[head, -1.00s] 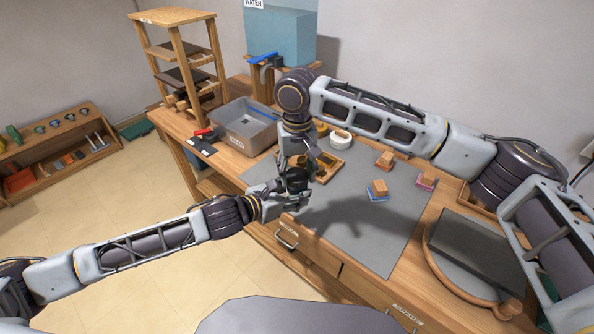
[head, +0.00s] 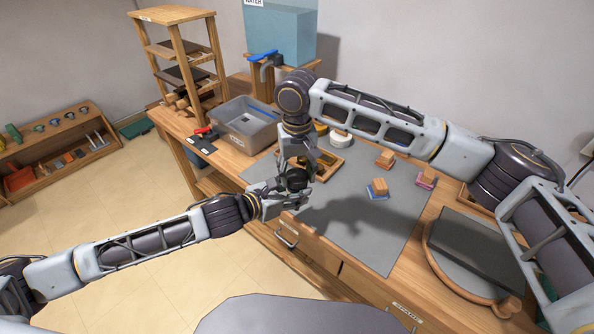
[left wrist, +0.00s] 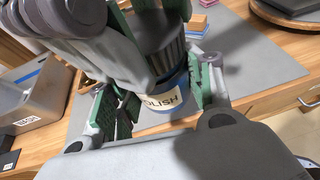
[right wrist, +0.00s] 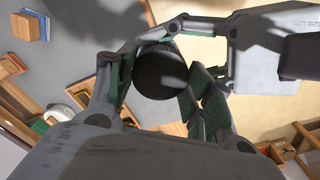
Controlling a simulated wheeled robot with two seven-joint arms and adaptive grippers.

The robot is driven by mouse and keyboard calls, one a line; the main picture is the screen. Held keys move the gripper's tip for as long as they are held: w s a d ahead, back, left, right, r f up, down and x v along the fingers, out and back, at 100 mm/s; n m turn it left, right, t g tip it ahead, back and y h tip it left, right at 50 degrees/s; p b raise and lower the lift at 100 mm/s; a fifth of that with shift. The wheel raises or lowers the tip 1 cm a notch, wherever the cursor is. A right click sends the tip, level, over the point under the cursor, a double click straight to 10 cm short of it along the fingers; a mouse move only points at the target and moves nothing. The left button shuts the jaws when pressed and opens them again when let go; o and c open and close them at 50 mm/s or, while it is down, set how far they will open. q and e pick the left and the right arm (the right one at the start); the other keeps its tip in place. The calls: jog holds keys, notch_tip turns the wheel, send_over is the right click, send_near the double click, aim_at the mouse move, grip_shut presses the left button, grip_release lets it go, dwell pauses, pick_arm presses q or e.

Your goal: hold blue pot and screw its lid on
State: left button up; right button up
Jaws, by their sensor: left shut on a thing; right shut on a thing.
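The blue pot (left wrist: 173,91) shows in the left wrist view with a cream label ending in "OLISH". My left gripper (left wrist: 165,97) is shut around its sides, green pads on both sides. The dark ribbed lid (left wrist: 166,45) sits on top of the pot; I cannot tell how tightly it is seated. My right gripper (right wrist: 155,85) reaches down from above and is shut on the lid, a black disc (right wrist: 160,72) in the right wrist view. In the head view the lid (head: 296,179) shows between both hands, and the pot is mostly hidden by my left gripper (head: 281,194).
Both hands are over the workbench's front edge, near a grey mat (head: 370,232). Stamp-like wooden blocks (head: 378,187) lie to the right, a grey bin (head: 246,126) to the left. A round turntable board (head: 470,262) is at the right. The mat's front area is clear.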

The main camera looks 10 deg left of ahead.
jog(key=shift+f, duration=0.15)
jog(key=shift+m, duration=0.6)
jog(key=m, duration=0.5)
jog(key=shift+m, duration=0.3)
jog(key=o, duration=0.8)
jog(key=shift+o, duration=0.2)
jog(key=shift+r, duration=2.25)
